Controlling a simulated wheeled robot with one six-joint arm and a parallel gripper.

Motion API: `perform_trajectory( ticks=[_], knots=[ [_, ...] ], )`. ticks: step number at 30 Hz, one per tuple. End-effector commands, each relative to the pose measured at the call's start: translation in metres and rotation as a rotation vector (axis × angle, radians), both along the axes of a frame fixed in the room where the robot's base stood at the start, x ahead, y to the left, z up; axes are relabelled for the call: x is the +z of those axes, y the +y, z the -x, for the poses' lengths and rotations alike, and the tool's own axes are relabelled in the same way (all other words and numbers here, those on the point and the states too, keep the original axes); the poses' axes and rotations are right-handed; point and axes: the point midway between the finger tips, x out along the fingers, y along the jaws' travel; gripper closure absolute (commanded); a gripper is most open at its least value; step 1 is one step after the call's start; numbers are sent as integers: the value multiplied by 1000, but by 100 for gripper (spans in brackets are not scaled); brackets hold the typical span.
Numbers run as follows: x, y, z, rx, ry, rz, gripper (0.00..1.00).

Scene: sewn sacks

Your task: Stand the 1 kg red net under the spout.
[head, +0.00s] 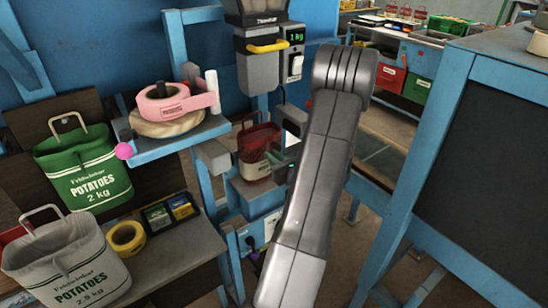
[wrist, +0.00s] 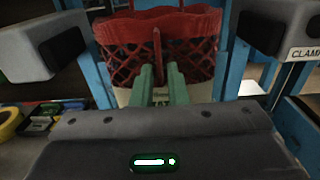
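The red net (head: 258,148) stands upright below the grey spout (head: 258,70), on a blue stand, apart from the spout. In the wrist view the red net (wrist: 195,45) fills the top centre, with open mesh and a pale lower band. My gripper (head: 282,160) is at the net's front right in the head view. In the wrist view my gripper's green fingers (wrist: 161,72) point at the net's front. They are a little apart, with a thin upright red strip between their tips. Whether they touch it is unclear. My arm hides part of the stand.
Grey clamp blocks (wrist: 40,45) flank the net; the right one (wrist: 278,25) is labelled CLAMP. A green 2 kg potato sack (head: 85,165) and a white 2.5 kg sack (head: 65,262) stand at left. A shelf (head: 180,138) holds a pink tape dispenser (head: 175,103).

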Motion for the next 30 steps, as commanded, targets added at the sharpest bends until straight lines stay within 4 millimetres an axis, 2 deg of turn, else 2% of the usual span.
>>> perform_trajectory(
  ticks=[14, 24, 30],
  knots=[
    [5, -1, 1, -1, 0, 0, 74],
    [1, -43, 57, -6, -1, 1, 74],
    [2, -62, 83, -4, 0, 0, 74]
  ],
)
